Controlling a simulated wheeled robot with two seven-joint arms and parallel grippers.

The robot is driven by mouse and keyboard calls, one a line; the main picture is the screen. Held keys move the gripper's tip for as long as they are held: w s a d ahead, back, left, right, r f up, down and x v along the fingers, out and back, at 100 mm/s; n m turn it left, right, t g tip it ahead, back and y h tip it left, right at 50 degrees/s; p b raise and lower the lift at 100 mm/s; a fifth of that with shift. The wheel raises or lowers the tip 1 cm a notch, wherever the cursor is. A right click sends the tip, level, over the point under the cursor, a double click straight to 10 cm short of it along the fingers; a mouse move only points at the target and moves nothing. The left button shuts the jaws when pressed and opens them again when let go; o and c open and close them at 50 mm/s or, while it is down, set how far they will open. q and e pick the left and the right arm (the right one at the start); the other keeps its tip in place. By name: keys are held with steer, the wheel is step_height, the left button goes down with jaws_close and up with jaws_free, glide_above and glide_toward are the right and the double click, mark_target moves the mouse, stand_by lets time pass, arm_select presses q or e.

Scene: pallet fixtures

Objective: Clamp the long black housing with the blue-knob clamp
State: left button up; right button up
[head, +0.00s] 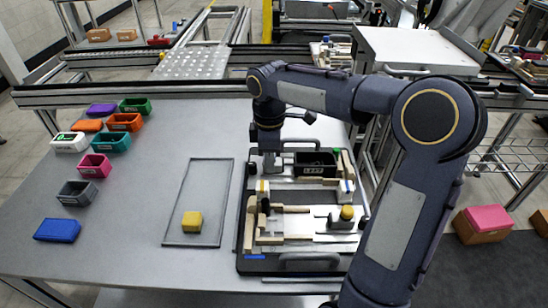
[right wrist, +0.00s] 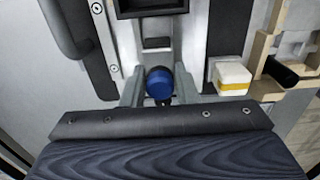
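The long black housing (head: 315,163) lies in the upper part of the pallet fixture, and its near end shows at the top of the right wrist view (right wrist: 152,10). The blue knob (right wrist: 159,83) of the clamp is between the fingers of my right gripper (right wrist: 160,78). The fingers stand apart on either side of it, with what look like narrow gaps. In the head view my right gripper (head: 269,160) points down at the left end of the housing and hides the blue knob. My left gripper is not in view.
A white-and-yellow block (right wrist: 232,78) sits close to the right finger. A yellow knob (head: 347,212) and pale fixture pieces fill the lower pallet. Several coloured bins, including a pink one (head: 94,166), stand at left.

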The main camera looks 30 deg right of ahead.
mark_target(280, 162)
steer(key=shift+s+d, duration=0.1)
steer(key=shift+d, duration=0.1)
steer(key=shift+c, duration=0.2)
steer(key=shift+s+d, duration=0.6)
steer(key=shift+d, duration=0.3)
steer(key=o, duration=0.8)
steer(key=shift+c, duration=0.2)
step_height(280, 162, up, 8)
steer(key=p, duration=0.8)
